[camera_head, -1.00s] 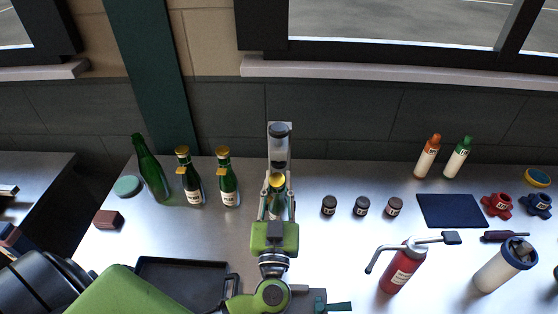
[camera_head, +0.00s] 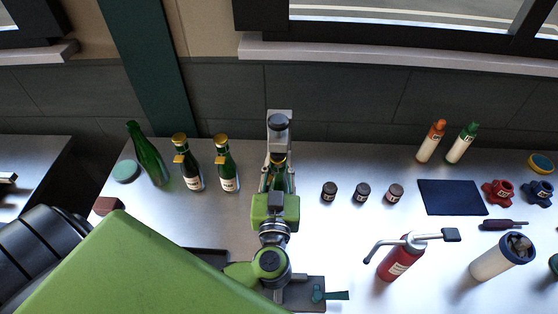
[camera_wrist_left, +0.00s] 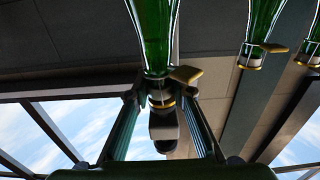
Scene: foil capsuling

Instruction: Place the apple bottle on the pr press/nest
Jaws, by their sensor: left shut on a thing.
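My left gripper (camera_head: 276,185) is shut on a green bottle with a gold top (camera_head: 279,159), at the press (camera_head: 279,122). The top sits just below the dark press head; whether they touch is unclear. In the left wrist view, the fingers (camera_wrist_left: 160,120) flank the neck of the green bottle (camera_wrist_left: 153,35), whose gold band and tab show. Fingers and arm hide the bottle's lower part and the nest in the head view, so I cannot tell whether its base rests there. Its label is not readable. My right gripper is not in view.
Two gold-topped bottles (camera_head: 188,165) (camera_head: 226,165) and a plain green bottle (camera_head: 148,155) stand left of the press. Small dark jars (camera_head: 362,192) stand to its right. A red bottle (camera_head: 398,262) with a lever and a dark mat (camera_head: 452,197) are farther right.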

